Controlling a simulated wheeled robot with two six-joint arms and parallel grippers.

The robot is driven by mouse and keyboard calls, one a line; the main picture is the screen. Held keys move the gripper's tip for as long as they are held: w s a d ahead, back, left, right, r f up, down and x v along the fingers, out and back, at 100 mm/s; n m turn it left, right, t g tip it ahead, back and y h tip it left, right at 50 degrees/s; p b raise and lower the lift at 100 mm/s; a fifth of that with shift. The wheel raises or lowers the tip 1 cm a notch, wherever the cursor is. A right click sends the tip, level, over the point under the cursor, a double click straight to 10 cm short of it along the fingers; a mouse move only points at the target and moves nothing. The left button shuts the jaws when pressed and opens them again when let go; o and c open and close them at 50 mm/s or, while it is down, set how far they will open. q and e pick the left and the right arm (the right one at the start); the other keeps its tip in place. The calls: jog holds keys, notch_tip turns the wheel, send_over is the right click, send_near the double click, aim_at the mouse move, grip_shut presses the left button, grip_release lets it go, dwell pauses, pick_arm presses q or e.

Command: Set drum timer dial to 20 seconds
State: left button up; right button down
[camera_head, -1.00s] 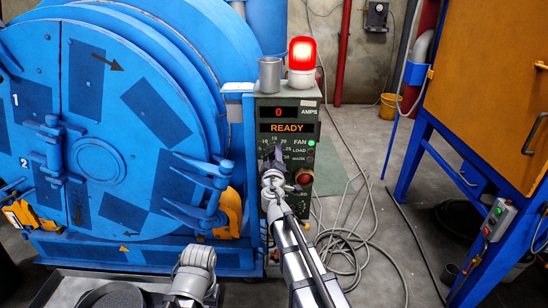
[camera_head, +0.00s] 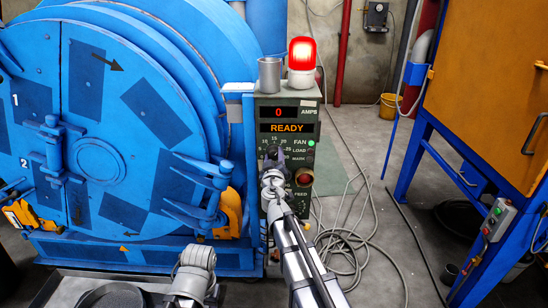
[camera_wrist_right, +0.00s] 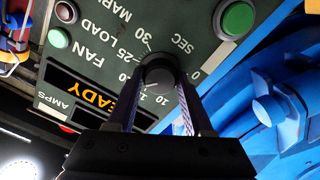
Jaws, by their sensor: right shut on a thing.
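The timer dial (camera_wrist_right: 158,73) is a dark round knob on the green control panel (camera_wrist_right: 205,50), with numbers and "SEC" printed around it. In the right wrist view my right gripper (camera_wrist_right: 160,84) has a finger on each side of the knob and is shut on it. Its pointer mark cannot be made out, so the setting is unclear. In the head view my right gripper (camera_head: 273,160) reaches the panel front and covers most of the dial. A grey part of my left arm shows at the bottom; its gripper fingers do not show.
The panel display (camera_head: 287,128) reads READY, with 0 AMPS above. A lit red beacon (camera_head: 302,54) and a grey cup (camera_head: 270,74) stand on top. The blue drum machine (camera_head: 110,130) is directly left.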

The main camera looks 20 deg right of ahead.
jog(key=shift+c, duration=1.6)
grip_release()
jog(key=v, duration=0.8)
